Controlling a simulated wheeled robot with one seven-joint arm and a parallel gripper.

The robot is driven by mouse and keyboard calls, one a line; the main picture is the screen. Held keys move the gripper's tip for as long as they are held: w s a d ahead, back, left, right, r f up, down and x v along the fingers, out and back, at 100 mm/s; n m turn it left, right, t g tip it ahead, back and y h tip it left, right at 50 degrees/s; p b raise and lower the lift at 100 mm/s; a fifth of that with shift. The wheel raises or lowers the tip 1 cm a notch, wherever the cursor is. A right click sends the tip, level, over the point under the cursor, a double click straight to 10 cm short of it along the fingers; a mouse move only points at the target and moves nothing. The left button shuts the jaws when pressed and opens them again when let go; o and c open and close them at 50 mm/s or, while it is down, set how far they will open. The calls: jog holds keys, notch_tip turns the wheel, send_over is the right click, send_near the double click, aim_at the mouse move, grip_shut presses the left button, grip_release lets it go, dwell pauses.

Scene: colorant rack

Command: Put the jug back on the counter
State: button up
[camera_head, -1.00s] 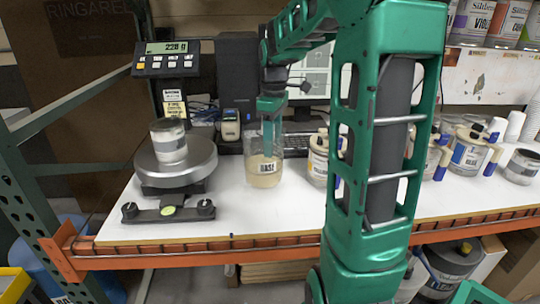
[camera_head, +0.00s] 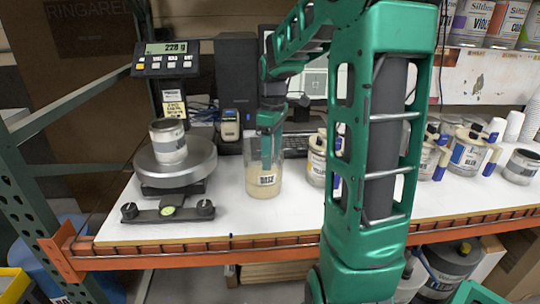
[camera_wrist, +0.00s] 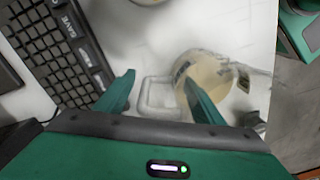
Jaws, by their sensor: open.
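The jug (camera_head: 264,184) is a clear vessel with a BASE label and pale cream liquid low inside. It stands upright on the white counter (camera_head: 230,209), right of the scale. My gripper (camera_head: 266,150) points down at the jug's far side in the head view, partly overlapping it. In the wrist view, my gripper (camera_wrist: 160,100) is open, with its two fingers apart. The jug (camera_wrist: 212,78) shows beside the right finger, and its clear handle (camera_wrist: 158,97) lies between the fingers. Whether a finger touches the jug is unclear.
A scale (camera_head: 176,160) reading 228 g bears a metal can (camera_head: 168,140) on the left. A keyboard (camera_wrist: 60,45) lies behind the jug. Several labelled containers (camera_head: 317,160) stand to the right. The counter's front edge is near the jug.

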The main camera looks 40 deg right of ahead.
jog(key=shift+r, duration=0.1)
notch_tip(320, 180, up, 12)
jog(key=shift+d, duration=0.15)
dwell(0.3)
dwell(0.5)
